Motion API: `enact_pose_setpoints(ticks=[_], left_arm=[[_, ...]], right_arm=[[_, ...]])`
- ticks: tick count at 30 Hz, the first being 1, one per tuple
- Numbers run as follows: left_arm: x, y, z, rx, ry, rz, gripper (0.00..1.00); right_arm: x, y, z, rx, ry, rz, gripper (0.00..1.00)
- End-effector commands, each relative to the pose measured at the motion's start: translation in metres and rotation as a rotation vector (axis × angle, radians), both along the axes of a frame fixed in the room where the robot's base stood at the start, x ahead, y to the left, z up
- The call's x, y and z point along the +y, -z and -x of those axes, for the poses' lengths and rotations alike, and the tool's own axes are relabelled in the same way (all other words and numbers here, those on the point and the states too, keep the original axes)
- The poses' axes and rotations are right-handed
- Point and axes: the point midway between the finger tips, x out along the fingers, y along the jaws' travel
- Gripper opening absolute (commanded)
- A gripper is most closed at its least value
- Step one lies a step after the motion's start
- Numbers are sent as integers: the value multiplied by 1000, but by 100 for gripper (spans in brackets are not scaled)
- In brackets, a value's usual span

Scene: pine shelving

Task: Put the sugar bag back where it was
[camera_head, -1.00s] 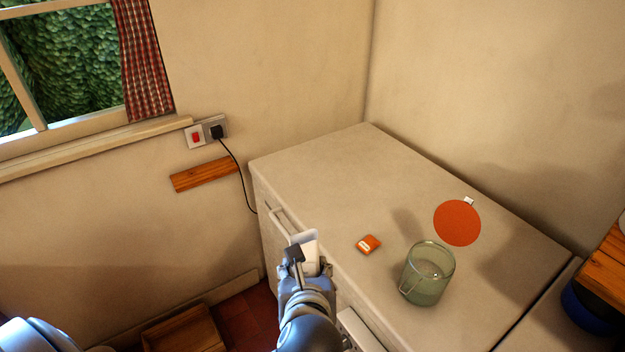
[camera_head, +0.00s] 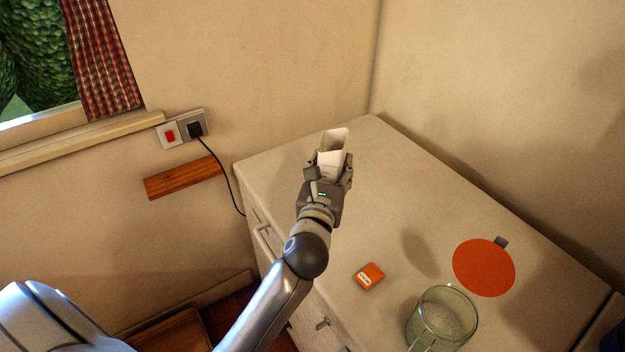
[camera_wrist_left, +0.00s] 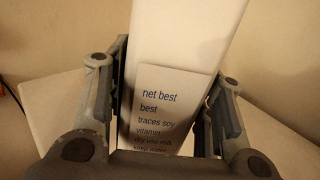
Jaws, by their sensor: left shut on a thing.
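My left gripper (camera_head: 330,172) is shut on a white sugar bag (camera_head: 333,145), a tall pale pack held roughly upright with its upper part showing above the fingers. In the head view it appears over the far left part of the pale counter top (camera_head: 385,190); whether it touches the top I cannot tell. In the left wrist view the sugar bag (camera_wrist_left: 185,40) stands between the two fingers, with a printed label facing the camera. My right gripper is not in view.
A small orange packet (camera_head: 369,276), a green glass mug (camera_head: 442,318) and a flat orange-red disc (camera_head: 484,267) with a small grey piece at its edge are on the counter's nearer right part. A wall socket with a plug (camera_head: 194,129) and hanging cable is left of the counter.

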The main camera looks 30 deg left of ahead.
Motion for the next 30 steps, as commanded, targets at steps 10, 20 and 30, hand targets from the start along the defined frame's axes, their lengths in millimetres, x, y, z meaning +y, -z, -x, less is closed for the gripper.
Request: enact_pose_setpoints(ticks=[10,20,30], left_arm=[[59,39,-51,5,-3,1,13],[84,82,-75,1,-2,2,13],[90,114,-80,2,-2,7,13]], right_arm=[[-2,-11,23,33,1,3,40],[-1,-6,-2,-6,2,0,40],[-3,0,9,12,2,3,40]])
